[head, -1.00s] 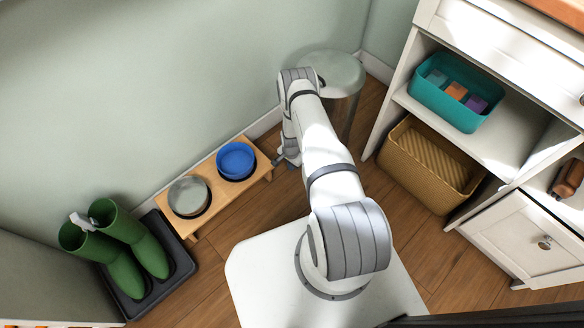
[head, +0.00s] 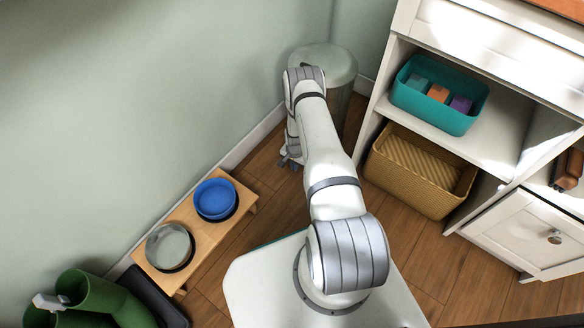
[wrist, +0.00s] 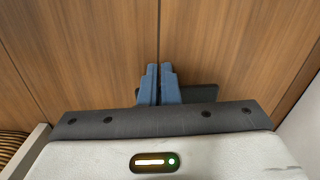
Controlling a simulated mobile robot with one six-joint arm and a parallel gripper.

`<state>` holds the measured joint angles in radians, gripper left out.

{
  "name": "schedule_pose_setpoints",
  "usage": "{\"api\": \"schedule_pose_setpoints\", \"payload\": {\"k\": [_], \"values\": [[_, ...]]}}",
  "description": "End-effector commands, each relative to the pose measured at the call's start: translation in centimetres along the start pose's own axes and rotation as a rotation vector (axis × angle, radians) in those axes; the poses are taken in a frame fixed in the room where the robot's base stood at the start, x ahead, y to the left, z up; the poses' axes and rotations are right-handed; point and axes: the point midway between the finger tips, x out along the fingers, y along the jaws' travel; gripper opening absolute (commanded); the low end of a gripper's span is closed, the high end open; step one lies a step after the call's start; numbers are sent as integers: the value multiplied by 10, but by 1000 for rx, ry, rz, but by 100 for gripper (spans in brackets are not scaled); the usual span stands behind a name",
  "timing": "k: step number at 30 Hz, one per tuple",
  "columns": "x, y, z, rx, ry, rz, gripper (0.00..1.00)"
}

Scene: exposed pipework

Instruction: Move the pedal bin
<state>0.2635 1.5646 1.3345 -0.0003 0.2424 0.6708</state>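The pedal bin (head: 338,62) is a metal cylinder with a round grey-green lid. In the head view it stands upright in the corner between wall and shelf unit, partly hidden behind my arm. My gripper (head: 290,162) is low in front of the bin, mostly hidden by my arm. In the wrist view my gripper's blue fingers (wrist: 159,85) are together, with only a thin gap, and hold nothing visible. A flat dark piece (wrist: 203,93), perhaps the bin's pedal, shows beside and below them. I cannot tell whether they touch it.
A wooden stand (head: 198,232) with a blue bowl (head: 215,197) and a metal bowl (head: 169,246) is along the wall, left of my arm. Green boots (head: 95,295) are at lower left. A white shelf unit (head: 507,130) with a wicker basket (head: 412,190) stands right.

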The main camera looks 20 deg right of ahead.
Motion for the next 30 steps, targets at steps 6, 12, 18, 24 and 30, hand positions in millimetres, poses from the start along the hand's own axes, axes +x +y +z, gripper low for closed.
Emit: {"api": "schedule_pose_setpoints", "payload": {"k": [6, 12, 18, 24, 30], "values": [[-2, 1, -5, 8, 6, -5, 0], [-11, 3, -7, 13, 6, -4, 0], [-48, 2, -6, 12, 6, -5, 0], [-83, 2, -4, 9, 3, -3, 0], [-100, 2, -3, 8, 2, -1, 0]]}}
